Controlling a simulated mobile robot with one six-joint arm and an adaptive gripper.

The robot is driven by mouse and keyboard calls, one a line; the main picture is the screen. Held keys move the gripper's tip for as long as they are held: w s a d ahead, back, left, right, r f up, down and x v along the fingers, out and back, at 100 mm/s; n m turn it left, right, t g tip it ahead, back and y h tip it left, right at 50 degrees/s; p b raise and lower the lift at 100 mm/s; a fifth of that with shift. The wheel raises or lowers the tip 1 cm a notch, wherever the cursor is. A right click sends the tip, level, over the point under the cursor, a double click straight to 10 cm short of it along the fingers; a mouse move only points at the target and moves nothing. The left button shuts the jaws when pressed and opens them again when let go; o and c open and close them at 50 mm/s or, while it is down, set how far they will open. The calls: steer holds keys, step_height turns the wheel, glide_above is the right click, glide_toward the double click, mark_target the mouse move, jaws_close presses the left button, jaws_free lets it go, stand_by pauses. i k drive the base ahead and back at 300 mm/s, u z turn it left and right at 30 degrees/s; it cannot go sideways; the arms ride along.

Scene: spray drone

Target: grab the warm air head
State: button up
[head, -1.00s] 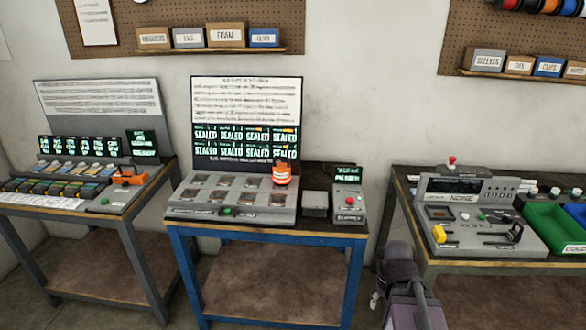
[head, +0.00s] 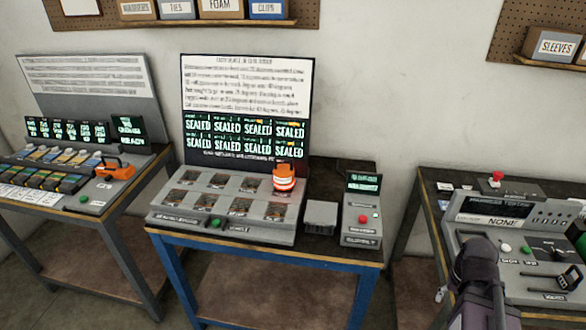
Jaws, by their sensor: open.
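An orange head with white bands (head: 285,177), which looks like the warm air head, stands upright at the back right corner of the grey console (head: 165,214) on the middle blue-legged bench. Nothing of mine touches it. A dark part of my arm (head: 478,262) rises at the lower right, in front of the right bench and well apart from the orange head. I cannot make out the fingers of my gripper. A small light-coloured part shows at the arm's left side.
A small grey box (head: 321,217) and a unit with a red button (head: 362,220) stand right of the console. An orange tool (head: 115,168) lies on the left bench. The right bench (head: 425,205) carries another console. Floor shows between the benches.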

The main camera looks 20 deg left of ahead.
mark_target(283, 174)
steer(key=u, duration=0.05)
steer(key=i, duration=0.95)
steer(key=u, duration=0.25)
